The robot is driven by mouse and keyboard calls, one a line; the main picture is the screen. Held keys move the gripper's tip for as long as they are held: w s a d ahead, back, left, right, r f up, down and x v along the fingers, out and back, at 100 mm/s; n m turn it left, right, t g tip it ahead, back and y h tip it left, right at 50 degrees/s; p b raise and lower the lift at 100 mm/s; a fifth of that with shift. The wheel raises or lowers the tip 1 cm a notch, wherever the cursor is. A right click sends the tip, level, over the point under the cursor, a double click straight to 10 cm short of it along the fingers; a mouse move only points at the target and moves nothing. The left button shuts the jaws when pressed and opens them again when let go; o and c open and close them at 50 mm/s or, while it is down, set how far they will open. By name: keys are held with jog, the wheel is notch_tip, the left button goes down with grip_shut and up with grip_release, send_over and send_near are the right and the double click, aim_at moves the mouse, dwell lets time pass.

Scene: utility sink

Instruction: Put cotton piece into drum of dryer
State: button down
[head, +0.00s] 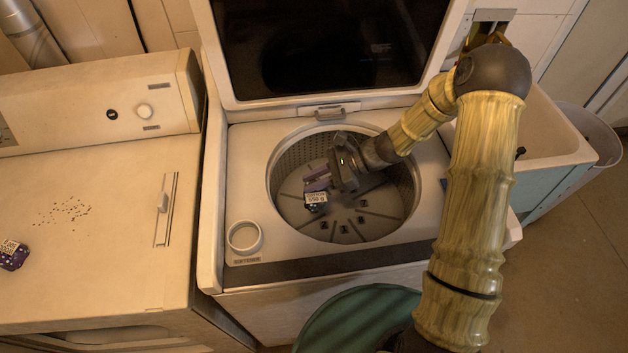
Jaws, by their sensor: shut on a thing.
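The cotton piece (316,204) is a small dark purple item with a white label that reads "550 g". My gripper (322,184) reaches down from the right and is shut on it. Gripper and cotton piece are inside the round opening of the metal drum (288,178) in the open top-loading machine. The cotton piece hangs over the left part of the drum floor. I cannot tell whether it touches the floor. My gripper covers part of it and part of the drum's back wall.
The machine's lid (330,50) stands open behind the drum. A round softener cup (244,237) is at the front left. A second machine (100,280) at the left carries a similar purple labelled item (13,254). A utility sink (545,125) stands at the right, a teal tub (345,325) in front.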

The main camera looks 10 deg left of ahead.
aim_at(314, 180)
notch_tip(314, 180, up, 21)
jog(key=p, duration=1.7)
jog(key=w+d+f+m+t+h+b, duration=0.1)
jog(key=d+f+m+t, duration=0.4)
jog(key=d+f, duration=0.3)
jog(key=w+d+f+m+t+h+b, duration=0.1)
jog(key=d+f+m+t, duration=0.4)
jog(key=d, duration=0.8)
notch_tip(314, 180, down, 3)
jog(key=shift+r+b, duration=0.15)
jog(key=shift+b, duration=0.15)
